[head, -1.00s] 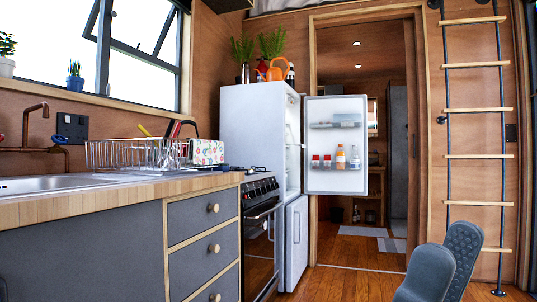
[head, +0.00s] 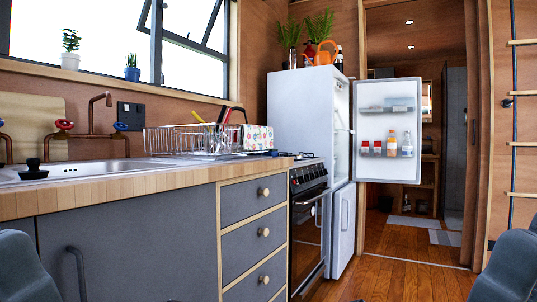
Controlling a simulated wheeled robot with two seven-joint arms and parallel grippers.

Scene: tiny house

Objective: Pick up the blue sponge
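I cannot make out a blue sponge for certain. A small dark blue item (head: 271,152) lies on the counter just right of the dish rack, too small to identify. The wire dish rack (head: 180,141) stands on the wooden counter (head: 130,187) and holds utensils and a patterned box-like item (head: 257,137). The sink (head: 100,167) is at the left, with a black object (head: 33,170) at its near edge. Neither of my grippers shows clearly in the head view.
The stove (head: 308,215) and white fridge (head: 300,115) stand beyond the counter, the fridge door (head: 388,165) open. Grey drawers (head: 252,200) are closed. Wooden floor (head: 400,280) is clear toward the doorway. Grey rounded shapes fill both bottom corners; I cannot tell what they are.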

